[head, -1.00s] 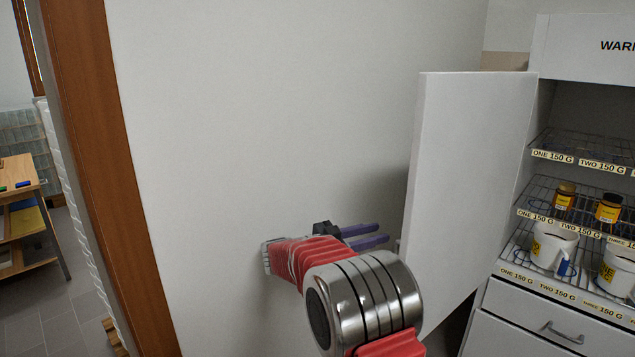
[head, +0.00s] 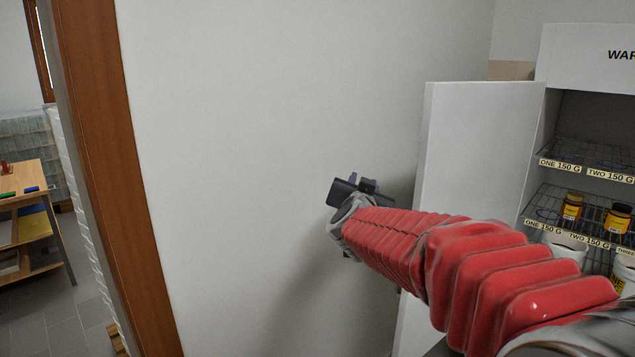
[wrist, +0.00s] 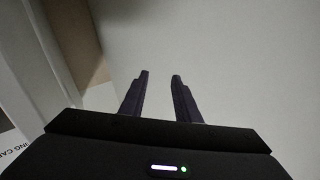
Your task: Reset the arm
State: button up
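My gripper (wrist: 161,76) shows in the wrist view with its two dark purple fingers apart and nothing between them. A pale, plain surface lies beyond the fingertips. In the head view my red-sleeved arm reaches from the lower right toward the white wall. My gripper (head: 363,182) is at its far end, left of the open cabinet door, and its fingers are mostly hidden there by the wrist.
The white cabinet door (head: 462,160) stands open beside my arm. Behind it, wire shelves (head: 575,207) hold amber jars (head: 571,206) and white containers. A wooden door frame (head: 105,160) and a wooden bench (head: 22,190) are at left. The white wall (head: 250,120) is bare.

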jog(key=s+a+f+n+g+y, duration=0.1)
jog(key=s+f+n+g+y, duration=0.2)
jog(key=s, duration=0.6)
jog(key=s+a+f+n+g+y, duration=0.1)
jog(key=s+f+n+g+y, duration=0.15)
jog(key=s, duration=0.75)
jog(key=s+d+f+g, duration=0.2)
jog(key=s+f, duration=0.2)
jog(key=s, duration=0.3)
jog(key=s+d+f+g+h, duration=0.1)
jog(key=s+d+f+g, duration=0.1)
jog(key=s+f, duration=0.3)
jog(key=s+d+f+g+h, duration=0.1)
jog(key=s+f, duration=0.4)
jog(key=s, duration=0.6)
jog(key=shift+d+f+g, duration=0.15)
jog(key=shift+d+g, duration=0.4)
jog(key=shift+d, duration=0.5)
jog(key=shift+s+h, duration=0.2)
jog(key=shift+h, duration=0.05)
